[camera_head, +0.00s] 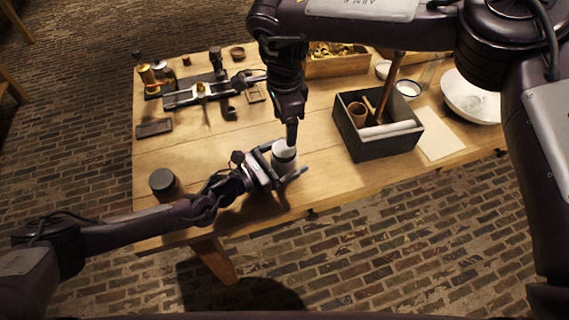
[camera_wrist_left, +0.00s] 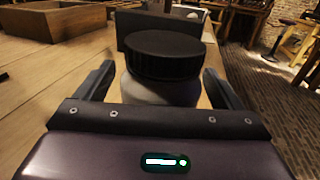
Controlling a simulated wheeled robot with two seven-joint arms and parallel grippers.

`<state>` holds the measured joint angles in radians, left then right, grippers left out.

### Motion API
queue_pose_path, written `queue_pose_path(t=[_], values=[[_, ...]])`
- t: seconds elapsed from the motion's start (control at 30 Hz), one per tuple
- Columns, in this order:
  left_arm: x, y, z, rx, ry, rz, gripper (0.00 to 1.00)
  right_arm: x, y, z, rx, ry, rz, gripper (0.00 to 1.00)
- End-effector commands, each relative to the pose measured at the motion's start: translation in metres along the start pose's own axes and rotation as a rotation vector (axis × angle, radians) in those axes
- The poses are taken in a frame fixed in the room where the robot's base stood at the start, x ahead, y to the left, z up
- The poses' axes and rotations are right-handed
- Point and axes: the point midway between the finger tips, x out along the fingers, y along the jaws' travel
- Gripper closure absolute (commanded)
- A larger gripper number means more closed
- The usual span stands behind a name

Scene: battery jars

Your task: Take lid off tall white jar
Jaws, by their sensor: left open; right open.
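The tall white jar (camera_head: 282,151) stands near the table's front edge, partly covered by both grippers in the head view. In the left wrist view its black ribbed lid (camera_wrist_left: 165,55) sits on the pale body (camera_wrist_left: 155,90). My left gripper (camera_head: 282,172) is open, reaching in from the left at table height; its fingers (camera_wrist_left: 158,88) lie on either side of the jar, with gaps visible. My right gripper (camera_head: 292,140) points down from above at the jar's top. It is open, seen edge-on; whether it touches the lid cannot be told.
A dark jar (camera_head: 165,185) stands left of my left gripper. A dark crate (camera_head: 380,145) with a mallet-like handle stands to the right, with a paper sheet (camera_head: 441,139) and white bowl (camera_head: 470,100) beyond. A phone-like slab (camera_head: 154,128) and tool stand (camera_head: 195,94) lie back left.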

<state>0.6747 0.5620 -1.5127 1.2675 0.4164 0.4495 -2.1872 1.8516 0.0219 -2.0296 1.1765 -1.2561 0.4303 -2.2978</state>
Motion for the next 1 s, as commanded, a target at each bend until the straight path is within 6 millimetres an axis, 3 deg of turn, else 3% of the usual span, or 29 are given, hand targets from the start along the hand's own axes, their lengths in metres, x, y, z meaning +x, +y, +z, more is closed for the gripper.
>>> queue_pose_path(t=[0.37,1.0], values=[[0.0057,0.0001,0.0,0.0,0.001,0.001,0.13,0.0,0.0,0.0001,0.0,0.0,0.0,0.28],[0.0055,0.0002,0.0002,0.0,0.0,0.001,0.96,0.0,0.0,0.0001,0.025,0.0,0.0,0.28]])
